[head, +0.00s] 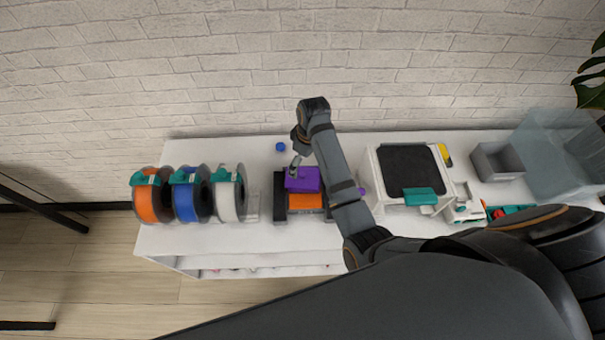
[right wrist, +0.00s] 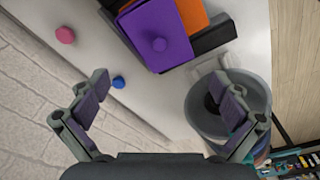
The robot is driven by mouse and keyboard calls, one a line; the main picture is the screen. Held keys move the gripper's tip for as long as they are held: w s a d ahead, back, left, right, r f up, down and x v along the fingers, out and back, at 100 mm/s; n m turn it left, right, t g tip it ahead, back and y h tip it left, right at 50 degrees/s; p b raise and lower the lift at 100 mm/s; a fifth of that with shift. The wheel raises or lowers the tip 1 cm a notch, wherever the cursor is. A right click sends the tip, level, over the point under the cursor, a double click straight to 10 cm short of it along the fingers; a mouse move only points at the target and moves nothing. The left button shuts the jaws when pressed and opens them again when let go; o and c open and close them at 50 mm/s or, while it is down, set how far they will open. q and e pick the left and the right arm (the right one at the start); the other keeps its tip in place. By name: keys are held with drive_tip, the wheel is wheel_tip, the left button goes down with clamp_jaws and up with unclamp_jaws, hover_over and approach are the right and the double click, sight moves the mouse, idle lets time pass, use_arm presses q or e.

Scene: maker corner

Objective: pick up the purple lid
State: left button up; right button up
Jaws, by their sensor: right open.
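The purple lid (head: 302,180) lies at the back of an orange box (head: 306,201) on the white bench, partly behind my right gripper. My right gripper (head: 297,166) is over the lid's back left edge in the head view. In the right wrist view its fingers (right wrist: 163,98) are spread wide with nothing between them, and the lid lies beyond them, apart from both. My left gripper is not in view.
Orange, blue and white spools (head: 228,190) stand left of the box. A small blue piece (head: 280,147) lies behind it. A white machine with a dark plate (head: 408,168) and a grey bin (head: 497,162) stand to the right. A brick wall (head: 300,50) closes the back.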

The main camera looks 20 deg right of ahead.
sight(304, 174)
wheel_tip(304, 174, down, 2)
drive_tip(key=shift+w+f, duration=0.1)
drive_tip(key=shift+w+d+f, duration=0.1)
drive_tip(key=shift+d+f, duration=0.05)
drive_tip(key=shift+d+f+p, duration=0.15)
drive_tip(key=shift+f+p, duration=0.55)
drive_tip(key=shift+p, duration=0.05)
wheel_tip(304, 174, down, 3)
drive_tip(key=shift+r+p, duration=0.1)
drive_tip(key=shift+p, duration=0.3)
drive_tip(key=shift+a+f, duration=0.2)
drive_tip(key=shift+f, duration=0.35)
drive_tip(key=c, duration=1.2)
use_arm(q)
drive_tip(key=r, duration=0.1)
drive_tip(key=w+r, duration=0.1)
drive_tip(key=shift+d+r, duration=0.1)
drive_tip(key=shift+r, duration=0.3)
use_arm(e)
clamp_jaws()
